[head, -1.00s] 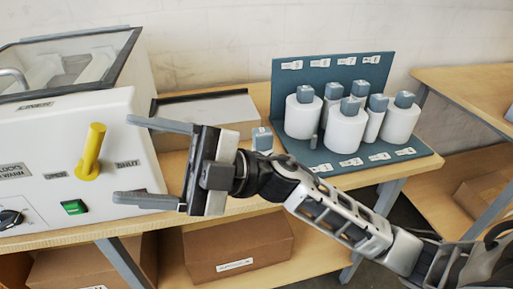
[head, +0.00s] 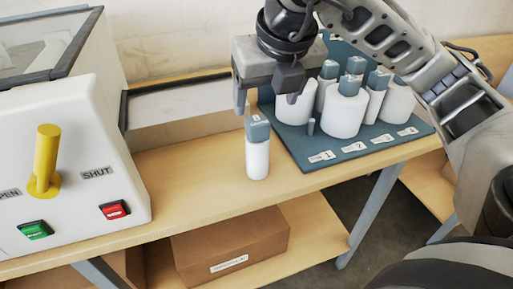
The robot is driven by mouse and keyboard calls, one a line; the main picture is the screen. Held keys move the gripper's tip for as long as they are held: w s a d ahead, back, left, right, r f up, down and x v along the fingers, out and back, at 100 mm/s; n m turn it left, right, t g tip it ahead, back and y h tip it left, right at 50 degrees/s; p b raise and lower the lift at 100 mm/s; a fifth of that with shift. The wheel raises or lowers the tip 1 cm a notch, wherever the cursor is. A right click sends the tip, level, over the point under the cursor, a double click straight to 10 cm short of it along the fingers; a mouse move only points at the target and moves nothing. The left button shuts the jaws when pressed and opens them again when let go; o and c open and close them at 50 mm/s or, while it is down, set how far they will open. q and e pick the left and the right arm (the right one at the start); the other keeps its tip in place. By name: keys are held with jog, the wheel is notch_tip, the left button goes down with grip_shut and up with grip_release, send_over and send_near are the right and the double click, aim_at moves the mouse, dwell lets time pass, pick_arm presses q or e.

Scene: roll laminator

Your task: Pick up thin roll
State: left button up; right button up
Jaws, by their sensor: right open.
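A thin white roll (head: 257,160) with a blue-grey block on top (head: 257,128) stands upright on the wooden table, just left of the blue rack. My right gripper (head: 268,105) is above it, pointing down, with its fingers apart. The left finger is close to the block's upper left and the right finger is to its right, near a wider roll. I cannot tell whether the fingers are level with the block or touch it. Several other white rolls, thick and thin, stand on the rack, partly hidden by my gripper. My left gripper is not in view.
The blue rack (head: 311,160) has numbered labels along its front edge. The white laminator (head: 75,150) with a yellow lever (head: 46,160) stands at left. Bare tabletop (head: 200,180) lies between them. A cardboard box (head: 230,245) is on the lower shelf.

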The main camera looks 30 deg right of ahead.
aim_at(258, 134)
jog(key=b+x, duration=0.1)
jog(key=x, duration=0.5)
jog(key=shift+w+f, duration=0.1)
jog(key=shift+f, duration=0.15)
jog(key=shift+p+x, duration=0.35)
jog(key=shift+x, duration=2.3)
jog(key=shift+a, duration=0.1)
jog(key=c, duration=1.1)
